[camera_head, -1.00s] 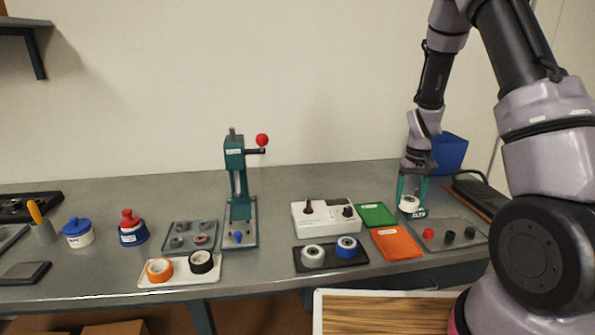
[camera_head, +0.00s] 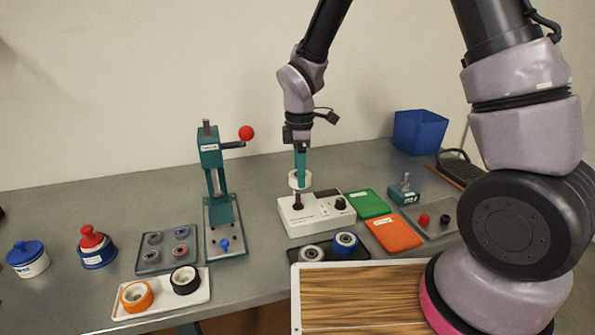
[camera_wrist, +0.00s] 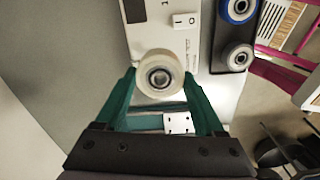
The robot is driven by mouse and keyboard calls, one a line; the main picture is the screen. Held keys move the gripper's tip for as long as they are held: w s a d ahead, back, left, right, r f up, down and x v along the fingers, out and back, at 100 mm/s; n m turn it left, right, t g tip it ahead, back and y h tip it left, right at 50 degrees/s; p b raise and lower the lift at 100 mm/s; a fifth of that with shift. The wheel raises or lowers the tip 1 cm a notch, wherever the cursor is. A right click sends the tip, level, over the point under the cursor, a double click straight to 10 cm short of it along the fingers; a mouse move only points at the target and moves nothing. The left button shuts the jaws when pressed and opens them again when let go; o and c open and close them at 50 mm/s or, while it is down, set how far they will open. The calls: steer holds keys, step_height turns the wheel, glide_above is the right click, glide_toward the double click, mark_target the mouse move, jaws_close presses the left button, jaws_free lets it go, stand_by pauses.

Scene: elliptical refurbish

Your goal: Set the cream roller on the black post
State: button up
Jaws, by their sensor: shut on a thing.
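The cream roller (camera_head: 293,181) is held by my gripper (camera_head: 300,176) over the white box (camera_head: 317,216). In the wrist view the roller (camera_wrist: 166,62) sits between the two teal fingertips (camera_wrist: 158,80), its bearing face toward the camera. The black post (camera_head: 297,201) stands on the left part of the white box, directly under the roller in the head view. The roller is at or just above the post's top; I cannot tell whether they touch. In the wrist view the post is hidden behind the roller.
A teal press (camera_head: 212,160) with a red ball handle stands to the left. A black tray with a white and a blue roller (camera_head: 345,240) lies in front of the box. Green (camera_head: 367,204) and orange (camera_head: 394,233) trays lie to its right, near a teal pin fixture (camera_head: 404,192).

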steer(key=shift+s+a, duration=0.25)
steer(key=shift+a, duration=0.05)
steer(key=shift+f, duration=2.8)
steer(key=shift+f, duration=0.6)
steer(key=o, duration=1.1)
steer(key=shift+r, duration=5.55)
